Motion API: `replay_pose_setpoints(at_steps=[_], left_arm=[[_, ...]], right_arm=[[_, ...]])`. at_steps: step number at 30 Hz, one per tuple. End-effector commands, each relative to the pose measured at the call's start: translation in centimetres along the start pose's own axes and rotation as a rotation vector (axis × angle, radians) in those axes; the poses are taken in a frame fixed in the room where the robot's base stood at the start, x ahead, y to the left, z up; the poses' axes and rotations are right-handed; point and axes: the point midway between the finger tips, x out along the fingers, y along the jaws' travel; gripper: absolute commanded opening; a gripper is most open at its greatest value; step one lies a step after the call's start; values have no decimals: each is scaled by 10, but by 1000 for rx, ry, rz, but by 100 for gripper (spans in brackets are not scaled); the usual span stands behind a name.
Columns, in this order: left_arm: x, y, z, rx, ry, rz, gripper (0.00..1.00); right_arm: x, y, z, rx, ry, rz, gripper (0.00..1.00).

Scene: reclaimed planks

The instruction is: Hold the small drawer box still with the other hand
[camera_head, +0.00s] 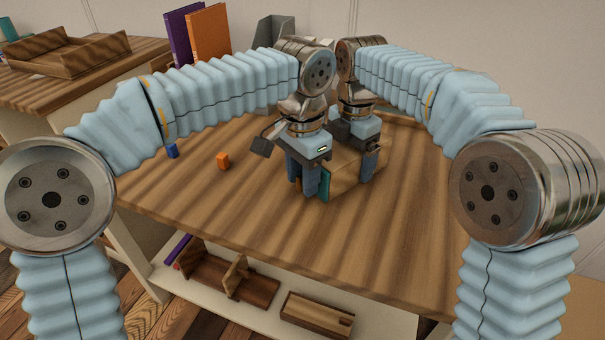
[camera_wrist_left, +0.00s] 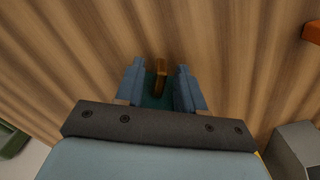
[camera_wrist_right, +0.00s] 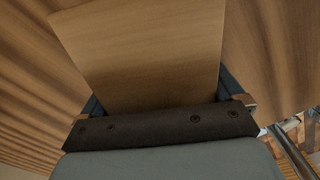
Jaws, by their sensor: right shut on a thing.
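The small drawer box (camera_head: 346,174) is pale wood with a teal front (camera_head: 325,184) and stands on the plank table, partly hidden by my grippers. My right gripper (camera_head: 362,172) is shut on the box; in the right wrist view its fingers (camera_wrist_right: 160,95) lie along both sides of the wooden body (camera_wrist_right: 145,50). My left gripper (camera_head: 304,185) is at the teal front. In the left wrist view its open fingers (camera_wrist_left: 160,85) stand on either side of a brown handle (camera_wrist_left: 160,72), with gaps showing beside it.
An orange block (camera_head: 223,161) and a blue block (camera_head: 172,151) lie on the table to the left. Purple (camera_head: 179,38) and orange (camera_head: 209,36) folders stand behind. Wooden organisers (camera_head: 316,314) sit on a low shelf. The table front is clear.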

Motion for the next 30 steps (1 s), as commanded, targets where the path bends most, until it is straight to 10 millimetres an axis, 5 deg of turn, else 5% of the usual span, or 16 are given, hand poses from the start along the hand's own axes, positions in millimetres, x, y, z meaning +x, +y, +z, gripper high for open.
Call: replay_pose_setpoints(at_steps=[4, 12, 22, 30], left_arm=[[0, 0, 0, 0, 0, 0, 37], [0, 0, 0, 0, 0, 0, 0], [-1, -1, 4, 0, 0, -1, 0], [-2, -2, 64, -2, 0, -3, 0]], right_arm=[[0, 0, 0, 0, 0, 1, 52], [0, 0, 0, 0, 0, 1, 52], [0, 0, 0, 0, 0, 1, 52], [0, 0, 0, 0, -1, 0, 52]])
